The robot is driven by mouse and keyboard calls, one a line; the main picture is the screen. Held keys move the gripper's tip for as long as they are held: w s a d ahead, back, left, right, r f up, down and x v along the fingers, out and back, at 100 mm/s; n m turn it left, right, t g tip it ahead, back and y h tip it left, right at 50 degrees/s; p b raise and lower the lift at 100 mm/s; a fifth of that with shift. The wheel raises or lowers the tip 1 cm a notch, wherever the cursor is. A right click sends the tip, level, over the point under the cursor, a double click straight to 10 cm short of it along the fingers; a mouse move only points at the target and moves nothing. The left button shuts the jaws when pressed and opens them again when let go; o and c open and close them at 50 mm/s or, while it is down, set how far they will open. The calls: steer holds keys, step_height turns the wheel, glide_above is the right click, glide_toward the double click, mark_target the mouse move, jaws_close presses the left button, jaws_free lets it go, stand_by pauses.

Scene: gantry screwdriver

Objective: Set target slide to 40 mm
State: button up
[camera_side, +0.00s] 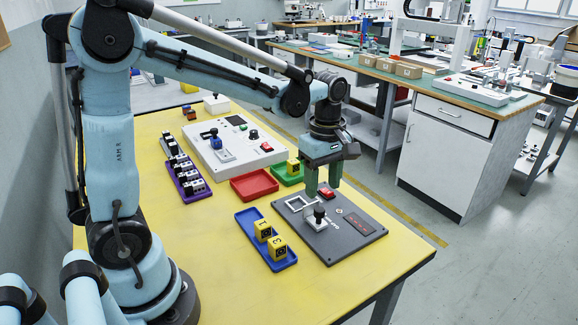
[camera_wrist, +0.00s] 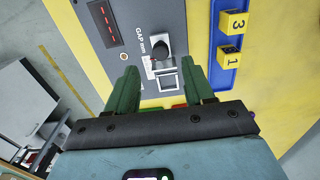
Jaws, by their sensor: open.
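The dark grey panel (camera_side: 289,214) lies on the yellow table and is labelled "GAP mm" in the wrist view. Its slide has a light plate with a black knob (camera_side: 319,212); the knob also shows in the wrist view (camera_wrist: 160,48), beside a pale square frame (camera_wrist: 167,82). A dark display with red marks (camera_side: 358,222) sits on the panel; it shows in the wrist view (camera_wrist: 104,22), but its digits are unreadable. My gripper (camera_side: 323,187) is open and empty, green fingers pointing down above the panel's far side. In the wrist view the knob lies beyond the fingertips (camera_wrist: 160,72), roughly centred between them.
A blue tray (camera_side: 247,219) with yellow numbered blocks lies left of the panel. A red tray (camera_side: 254,186), a green tray (camera_side: 287,179) with a yellow block, a white control panel (camera_side: 214,154) and a purple rack (camera_side: 197,196) stand behind. The table's front is clear.

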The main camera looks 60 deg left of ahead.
step_height(320, 180, up, 6)
steer(key=shift+f, duration=0.25)
steer(key=s+d+f+m+t, duration=0.2)
steer(key=s+m+t, duration=0.5)
steer(key=m, duration=1.1)
steer(key=shift+s+f, duration=0.45)
steer(key=shift+s, duration=0.3)
